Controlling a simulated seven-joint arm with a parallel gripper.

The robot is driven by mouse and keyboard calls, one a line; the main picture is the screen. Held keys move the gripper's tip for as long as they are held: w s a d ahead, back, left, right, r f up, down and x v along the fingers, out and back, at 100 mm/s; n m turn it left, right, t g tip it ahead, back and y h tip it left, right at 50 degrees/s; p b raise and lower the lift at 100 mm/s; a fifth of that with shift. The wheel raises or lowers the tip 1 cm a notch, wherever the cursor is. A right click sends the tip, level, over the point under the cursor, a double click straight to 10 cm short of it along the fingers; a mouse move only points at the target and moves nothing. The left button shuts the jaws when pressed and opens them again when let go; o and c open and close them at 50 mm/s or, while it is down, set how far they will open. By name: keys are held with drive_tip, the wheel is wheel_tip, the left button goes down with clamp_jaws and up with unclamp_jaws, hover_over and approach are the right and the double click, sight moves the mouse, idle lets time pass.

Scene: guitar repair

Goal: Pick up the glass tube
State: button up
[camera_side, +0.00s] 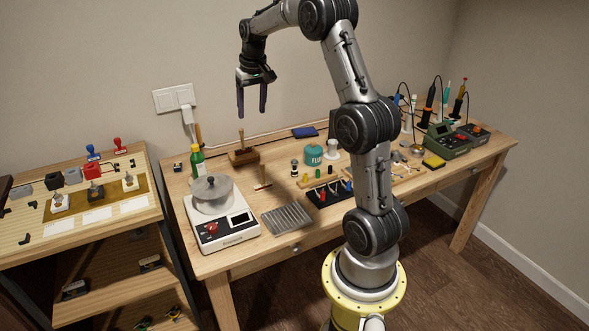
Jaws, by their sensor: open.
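My gripper (252,112) hangs in the air above the back left part of the workbench, fingers pointing down. Its two dark fingers are apart with nothing between them. I cannot make out a glass tube for certain. Several small items stand in the middle of the bench, among them a small dark-and-light upright piece (295,168), too small to identify. My arm hides part of the bench behind it.
The workbench (200,262) carries a white hot plate (222,233) with a pot, a green bottle (197,161), a metal ribbed tray (287,218), a teal jar (314,155), a black rack (330,193) and green soldering stations (447,140). A shelf unit (20,262) stands left.

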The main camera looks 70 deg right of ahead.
drive_tip(key=s+d+f+m+g, duration=0.15)
drive_tip(key=s+d+f, duration=0.25)
drive_tip(key=d+f, duration=0.4)
drive_tip(key=m+y, duration=0.1)
drive_tip(key=m, duration=0.1)
hover_over(294, 166)
drive_tip(key=d, duration=0.1)
wheel_tip(294, 166, down, 5)
drive_tip(key=f, duration=0.7)
drive_tip(key=shift+w+d+f, duration=0.1)
drive_tip(key=shift+w+d, duration=0.05)
drive_tip(key=shift+w, duration=0.15)
drive_tip(key=shift+s+f, duration=0.15)
drive_tip(key=shift+f, duration=2.8)
drive_tip(key=c, duration=1.1)
drive_tip(key=shift+o, duration=0.2)
drive_tip(key=shift+r, duration=0.1)
